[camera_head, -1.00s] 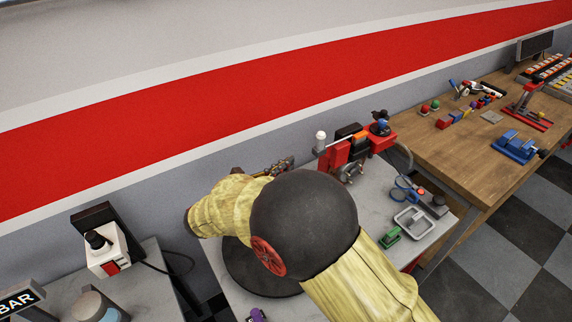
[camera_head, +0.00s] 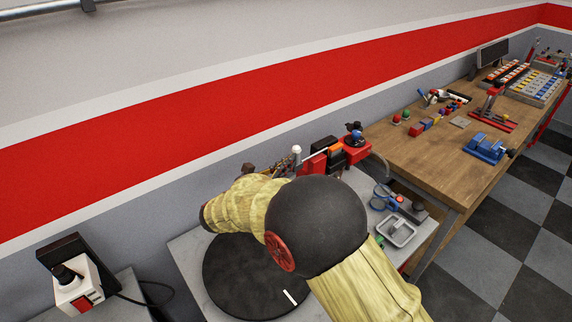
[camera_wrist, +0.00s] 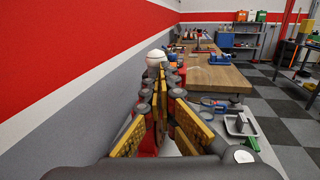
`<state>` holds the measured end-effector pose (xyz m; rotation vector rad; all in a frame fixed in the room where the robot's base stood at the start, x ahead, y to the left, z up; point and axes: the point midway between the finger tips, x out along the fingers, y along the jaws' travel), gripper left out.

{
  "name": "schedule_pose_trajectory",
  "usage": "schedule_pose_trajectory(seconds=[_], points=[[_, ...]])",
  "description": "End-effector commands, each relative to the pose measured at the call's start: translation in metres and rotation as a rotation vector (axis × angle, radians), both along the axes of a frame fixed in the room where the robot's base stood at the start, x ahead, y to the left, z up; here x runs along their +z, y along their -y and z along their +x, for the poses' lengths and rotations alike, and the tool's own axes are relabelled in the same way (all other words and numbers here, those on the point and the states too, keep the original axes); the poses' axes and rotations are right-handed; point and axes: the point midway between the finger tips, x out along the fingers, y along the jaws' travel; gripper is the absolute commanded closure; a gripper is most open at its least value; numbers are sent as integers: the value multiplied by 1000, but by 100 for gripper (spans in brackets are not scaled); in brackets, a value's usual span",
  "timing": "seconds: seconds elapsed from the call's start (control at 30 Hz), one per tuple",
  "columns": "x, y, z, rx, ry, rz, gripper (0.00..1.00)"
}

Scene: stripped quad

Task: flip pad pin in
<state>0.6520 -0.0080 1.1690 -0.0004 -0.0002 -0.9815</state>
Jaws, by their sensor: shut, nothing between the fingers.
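A red device (camera_head: 312,165) with black and orange parts stands at the back of the grey table, partly hidden by my arm in the head view. I cannot make out a pad pin in either view. My gripper (camera_wrist: 163,78) points forward along the wall in the wrist view, with its fingers shut and empty. A white round knob (camera_wrist: 157,57) shows just beyond the fingertips; it also shows in the head view (camera_head: 297,149). I cannot tell whether the fingers touch anything. The fingers hide most of the red device in the wrist view.
A black round mat (camera_head: 225,275) lies on the grey table. A metal tray (camera_head: 397,232) and blue-handled tool (camera_head: 383,196) lie right of my arm. A wooden bench (camera_head: 415,155) with coloured parts stands farther right. The wall runs close behind the table.

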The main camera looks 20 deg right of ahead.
Motion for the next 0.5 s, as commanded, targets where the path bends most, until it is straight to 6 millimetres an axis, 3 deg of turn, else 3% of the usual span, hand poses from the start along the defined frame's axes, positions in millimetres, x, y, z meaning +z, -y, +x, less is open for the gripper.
schedule_pose_trajectory(seconds=[0.17,0.5], points=[[0,6,2,-2,-1,-1,100],[0,74,29,-5,-1,1,100]])
